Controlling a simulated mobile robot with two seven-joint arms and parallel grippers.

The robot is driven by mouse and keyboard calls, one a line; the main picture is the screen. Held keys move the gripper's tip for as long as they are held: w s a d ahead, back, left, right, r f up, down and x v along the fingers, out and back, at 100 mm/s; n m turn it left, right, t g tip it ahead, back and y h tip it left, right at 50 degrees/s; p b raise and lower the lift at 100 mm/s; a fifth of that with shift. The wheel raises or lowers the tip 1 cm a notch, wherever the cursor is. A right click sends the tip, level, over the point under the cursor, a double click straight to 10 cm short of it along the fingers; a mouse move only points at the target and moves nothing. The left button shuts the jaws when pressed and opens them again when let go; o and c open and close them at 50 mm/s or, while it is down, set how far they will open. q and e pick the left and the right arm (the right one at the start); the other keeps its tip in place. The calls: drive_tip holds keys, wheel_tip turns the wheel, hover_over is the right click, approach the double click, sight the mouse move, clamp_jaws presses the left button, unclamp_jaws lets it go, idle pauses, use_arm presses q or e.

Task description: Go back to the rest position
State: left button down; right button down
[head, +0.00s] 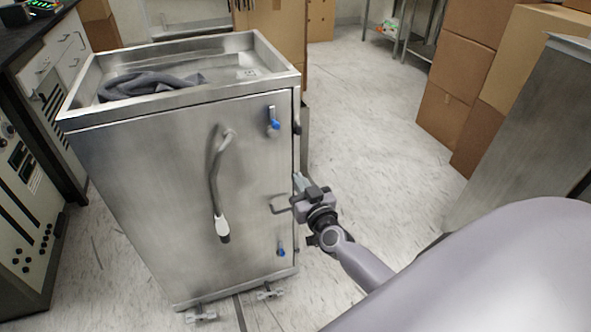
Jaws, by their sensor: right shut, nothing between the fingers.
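My right arm comes in from the lower right. Its gripper (292,195) is shut and empty, in front of the right edge of a steel cart (165,190). I cannot tell whether the gripper touches the cart. The cart stands upright on casters, its front closed. A curved grey hose handle (215,185) hangs on the front. Two blue-tipped latches, an upper one (274,124) and a lower one (281,250), sit near its right edge. My left gripper is not in view.
Cardboard boxes (455,95) are stacked at the right, beside a steel panel (535,120). Grey equipment cabinets (25,200) stand at the left. The floor (365,120) between cart and boxes is clear.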

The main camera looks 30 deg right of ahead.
drive_tip(key=s+a+p, duration=0.1)
drive_tip(key=s, duration=0.5)
drive_tip(key=shift+s+a, duration=0.2)
drive_tip(key=shift+a, duration=0.1)
drive_tip(key=s+a+f+n+g+y, duration=0.2)
drive_tip(key=s+a+f+g+y, duration=0.1)
drive_tip(key=s+a, duration=0.45)
drive_tip(key=s+a+f+n+g+y, duration=0.35)
drive_tip(key=s+a, duration=0.25)
drive_tip(key=s, duration=0.2)
wheel_tip(320, 180, up, 11)
drive_tip(key=s+d+p, duration=0.1)
drive_tip(key=s+p, duration=0.1)
drive_tip(key=p, duration=1.2)
drive_tip(key=shift+s+m+g+h, duration=0.35)
drive_tip(key=shift+m+h, duration=0.1)
